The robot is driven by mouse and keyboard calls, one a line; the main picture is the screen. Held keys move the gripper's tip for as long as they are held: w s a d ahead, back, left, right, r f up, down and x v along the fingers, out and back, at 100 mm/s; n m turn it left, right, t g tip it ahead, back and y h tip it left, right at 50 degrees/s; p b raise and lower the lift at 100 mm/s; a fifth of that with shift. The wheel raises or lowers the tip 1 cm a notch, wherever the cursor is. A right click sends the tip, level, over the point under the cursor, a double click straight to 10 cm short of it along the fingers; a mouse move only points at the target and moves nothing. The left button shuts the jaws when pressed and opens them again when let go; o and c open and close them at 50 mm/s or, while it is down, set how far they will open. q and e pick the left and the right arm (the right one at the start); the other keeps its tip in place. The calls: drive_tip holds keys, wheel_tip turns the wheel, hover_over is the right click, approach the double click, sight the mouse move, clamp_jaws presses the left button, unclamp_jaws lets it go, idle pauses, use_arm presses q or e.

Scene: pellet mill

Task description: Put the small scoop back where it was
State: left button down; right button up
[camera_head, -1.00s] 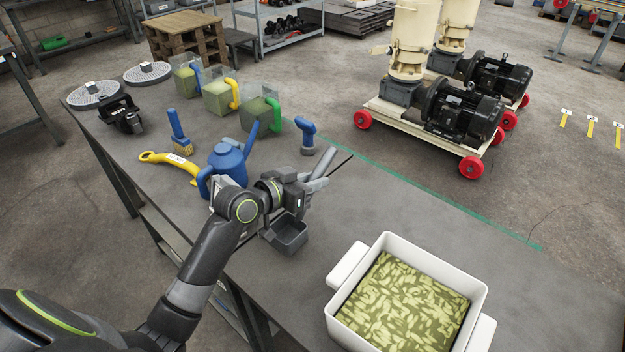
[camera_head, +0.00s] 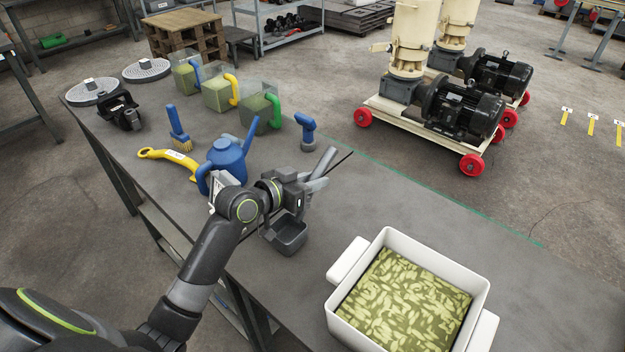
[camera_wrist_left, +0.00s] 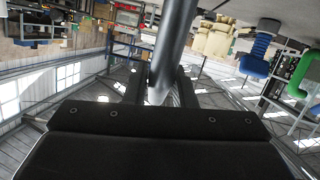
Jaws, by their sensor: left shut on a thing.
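The small scoop is dark grey, with a square open bowl (camera_head: 287,237) and a grey round handle (camera_head: 325,161). My left gripper (camera_head: 313,184) is shut on the handle, above the bench. The bowl hangs below the gripper, close to the bench top; I cannot tell whether it touches. In the left wrist view the handle (camera_wrist_left: 174,45) stands between the two dark fingers, and the bowl is hidden. My right gripper is not in view.
A blue watering can (camera_head: 227,160) stands just behind my left gripper. A yellow-handled tool (camera_head: 165,156), a brush (camera_head: 178,130), a blue-handled tool (camera_head: 307,130) and jugs (camera_head: 218,95) are further back. A white tub of green pellets (camera_head: 345,312) stands at right. The bench between is clear.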

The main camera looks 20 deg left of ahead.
use_arm(q)
drive_tip(key=shift+f+b, duration=0.45)
drive_tip(key=shift+f, duration=0.3)
idle(0.3)
unclamp_jaws()
idle(0.6)
idle(0.4)
drive_tip(key=shift+s+a+p, duration=0.15)
drive_tip(key=shift+s+a, duration=0.15)
drive_tip(key=shift+s, duration=0.35)
drive_tip(key=shift+s+a+p, duration=0.1)
drive_tip(key=shift+s+a, duration=0.25)
drive_tip(key=shift+s, duration=0.3)
drive_tip(key=shift+s+a+p, duration=0.15)
drive_tip(key=shift+s+a, duration=0.15)
drive_tip(key=shift+s, duration=0.35)
drive_tip(key=shift+s+a, duration=0.35)
drive_tip(key=shift+s, duration=0.35)
drive_tip(key=shift+s+a, duration=0.35)
drive_tip(key=shift+s, duration=0.35)
drive_tip(key=shift+s+a, duration=0.35)
drive_tip(key=shift+s, duration=0.35)
drive_tip(key=shift+s, duration=0.1)
